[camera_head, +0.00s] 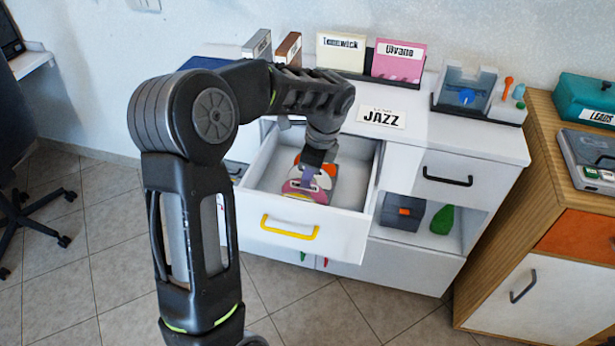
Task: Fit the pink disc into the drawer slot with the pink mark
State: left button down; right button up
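A drawer (350,222) with a yellow handle stands open in the white cabinet. Inside it, a pink disc-like piece (291,187) with a pale label lies or stands near the front, partly covered by a purple part. White and orange-red pieces (329,170) show just behind it. My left gripper (312,168) reaches down into the drawer, right above these pieces. Its fingertips are too small and covered to tell whether they are shut on the pink piece. I cannot make out a pink slot mark in the drawer. My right gripper is not in view.
On the cabinet top stand a cream Tonnwick sleeve (341,52), a pink Ulvane sleeve (398,61), a JAZZ sign (381,117) and a clear organiser (465,90). A closed drawer with a black handle (447,176) is to the right. A wooden cabinet (548,200) stands further right.

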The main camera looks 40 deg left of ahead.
pick_arm(q)
jog(key=shift+f, duration=0.15)
jog(key=c, duration=1.7)
grip_release()
jog(key=s+p+v, duration=0.1)
jog(key=v, duration=1.1)
jog(key=shift+w+r+p, duration=0.2)
jog(key=shift+w+p, duration=0.1)
jog(key=shift+w, duration=0.15)
